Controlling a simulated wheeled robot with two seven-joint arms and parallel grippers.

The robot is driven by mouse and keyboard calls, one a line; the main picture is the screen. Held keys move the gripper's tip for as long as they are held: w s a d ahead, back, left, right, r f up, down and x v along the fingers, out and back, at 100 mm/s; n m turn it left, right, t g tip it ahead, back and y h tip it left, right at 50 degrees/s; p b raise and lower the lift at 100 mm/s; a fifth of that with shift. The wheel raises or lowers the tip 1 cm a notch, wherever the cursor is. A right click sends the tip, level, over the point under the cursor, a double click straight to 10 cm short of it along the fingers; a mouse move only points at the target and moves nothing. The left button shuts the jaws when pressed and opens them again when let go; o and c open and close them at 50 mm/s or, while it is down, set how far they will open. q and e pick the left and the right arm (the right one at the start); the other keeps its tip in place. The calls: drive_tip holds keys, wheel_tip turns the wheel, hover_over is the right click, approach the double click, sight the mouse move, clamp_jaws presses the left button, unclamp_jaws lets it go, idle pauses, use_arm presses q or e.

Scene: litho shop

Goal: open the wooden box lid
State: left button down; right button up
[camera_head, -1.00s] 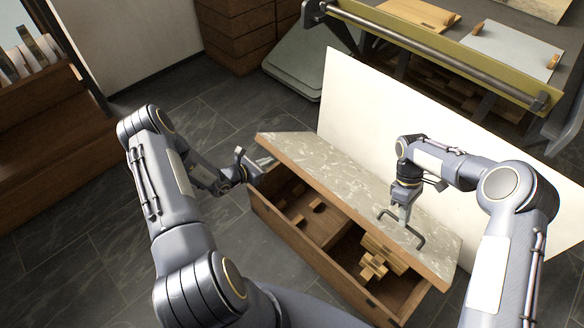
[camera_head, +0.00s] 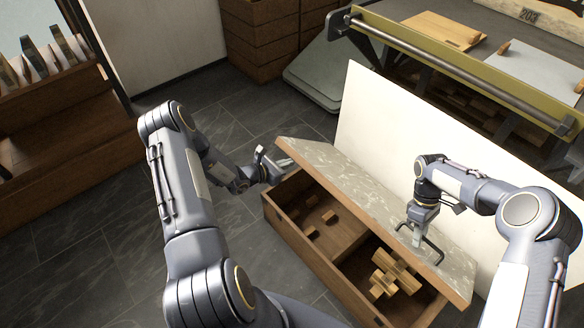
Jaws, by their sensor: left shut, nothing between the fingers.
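The wooden box (camera_head: 300,246) stands on the floor in the middle of the view. Its lid (camera_head: 345,184), with a mottled grey-green top, is tilted up, and the front of the box is open to view. My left gripper (camera_head: 284,162) is shut and empty at the lid's left end, by the raised edge; whether it touches the lid is unclear. My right gripper (camera_head: 420,244) is open, its fingers spread wide over the lid's top face near the right end. I cannot tell whether it touches the lid. Wooden pieces (camera_head: 392,273) lie inside the box.
A large white panel (camera_head: 385,120) stands right behind the box. Behind it is a press table with a yellow-green rail (camera_head: 450,62). Brown drawers (camera_head: 262,40) and leaning grey slabs (camera_head: 312,80) are at the back. A wooden shelf unit (camera_head: 60,125) is at left. Dark tiled floor is free left of the box.

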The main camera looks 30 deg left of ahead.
drive_tip(key=shift+o, duration=1.2)
drive_tip(key=shift+a+r, duration=0.1)
drive_tip(key=shift+r, duration=0.05)
drive_tip(key=shift+r, duration=0.15)
